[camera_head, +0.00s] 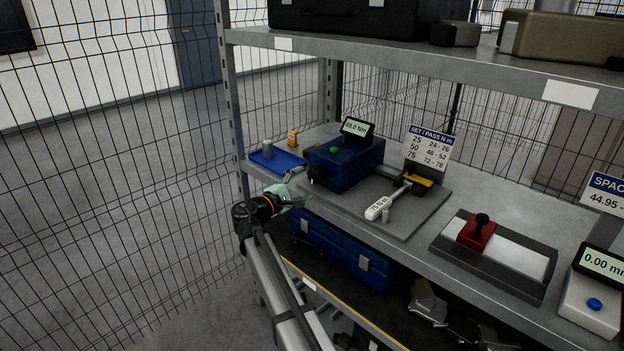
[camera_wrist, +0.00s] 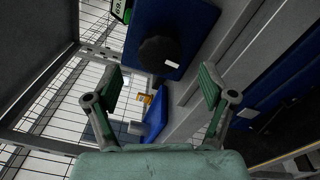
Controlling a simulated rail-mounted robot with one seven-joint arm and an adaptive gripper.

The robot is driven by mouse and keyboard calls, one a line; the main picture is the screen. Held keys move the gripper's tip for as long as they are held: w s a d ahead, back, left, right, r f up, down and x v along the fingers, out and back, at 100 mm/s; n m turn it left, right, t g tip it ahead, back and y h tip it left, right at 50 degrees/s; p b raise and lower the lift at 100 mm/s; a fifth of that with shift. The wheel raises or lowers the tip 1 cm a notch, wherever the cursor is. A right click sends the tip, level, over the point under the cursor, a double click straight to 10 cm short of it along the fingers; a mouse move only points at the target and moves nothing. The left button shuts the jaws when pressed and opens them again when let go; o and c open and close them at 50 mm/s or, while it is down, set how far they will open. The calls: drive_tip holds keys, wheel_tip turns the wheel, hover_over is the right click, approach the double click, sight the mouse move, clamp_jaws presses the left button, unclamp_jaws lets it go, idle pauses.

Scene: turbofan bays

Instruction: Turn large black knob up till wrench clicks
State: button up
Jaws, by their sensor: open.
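The large black knob (camera_head: 316,174) is on the front of a blue tester box (camera_head: 352,166). In the wrist view the round knob (camera_wrist: 158,54) with a white mark sits just beyond my fingertips, centred slightly left of the middle. My gripper (camera_head: 300,197) is in front of the shelf edge, below and left of the knob. Its two green-padded fingers (camera_wrist: 162,86) are spread wide and hold nothing. A wrench (camera_head: 380,208) with a white handle marked 75 N m lies on a grey plate, its head at a black and yellow block (camera_head: 417,183).
A display (camera_head: 357,128) on the box shows a Nm value, blurred. A sign (camera_head: 429,146) lists set and pass ranges. A blue tray (camera_head: 277,160) and a small yellow item (camera_head: 292,137) are left of the box. Wire mesh fencing (camera_head: 110,170) stands to the left.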

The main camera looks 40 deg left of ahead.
drive_tip(key=s, duration=0.5)
drive_tip(key=shift+s+d, duration=0.15)
drive_tip(key=shift+s, duration=0.2)
